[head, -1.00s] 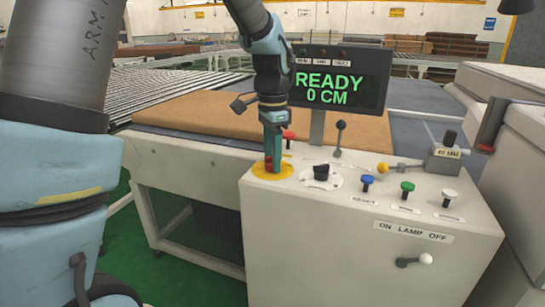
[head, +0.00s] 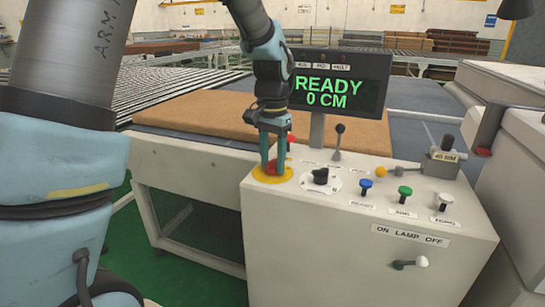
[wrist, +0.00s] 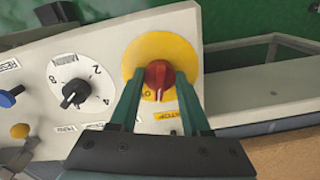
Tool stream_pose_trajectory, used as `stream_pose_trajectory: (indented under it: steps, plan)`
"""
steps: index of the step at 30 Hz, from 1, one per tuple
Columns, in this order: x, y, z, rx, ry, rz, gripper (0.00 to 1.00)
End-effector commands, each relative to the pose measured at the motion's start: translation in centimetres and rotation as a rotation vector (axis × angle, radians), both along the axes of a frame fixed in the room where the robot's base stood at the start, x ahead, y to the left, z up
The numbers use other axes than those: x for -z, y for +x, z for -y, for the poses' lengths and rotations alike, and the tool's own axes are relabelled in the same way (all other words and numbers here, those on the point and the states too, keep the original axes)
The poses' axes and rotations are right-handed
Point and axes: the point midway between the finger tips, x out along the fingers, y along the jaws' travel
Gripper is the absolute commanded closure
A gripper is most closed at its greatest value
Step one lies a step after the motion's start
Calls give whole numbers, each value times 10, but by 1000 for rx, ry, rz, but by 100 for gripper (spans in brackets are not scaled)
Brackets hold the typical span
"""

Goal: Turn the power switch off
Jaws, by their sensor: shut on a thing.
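The power switch, a red rotary knob (wrist: 158,76), sits on a round yellow plate (wrist: 142,53) at the panel's corner. In the head view the knob (head: 283,166) shows partly behind my fingers, on the yellow plate (head: 267,177). My gripper (head: 274,166) points down over it. In the wrist view the green fingertips of my gripper (wrist: 159,77) are on either side of the knob, shut on it. The lettering on the plate is partly hidden by the fingers.
A black selector dial (head: 320,176) is close to the right of the switch. Blue (head: 366,185), green (head: 405,191) and white (head: 444,198) buttons follow. A black lever (head: 338,139) and the display (head: 340,82) reading READY 0 CM stand behind.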

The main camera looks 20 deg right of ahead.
Motion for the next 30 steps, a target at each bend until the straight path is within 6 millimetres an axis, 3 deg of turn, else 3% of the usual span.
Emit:
stream_pose_trajectory:
  steps: [30]
  plan:
    - [-2,0,0,-914,0,1,100]
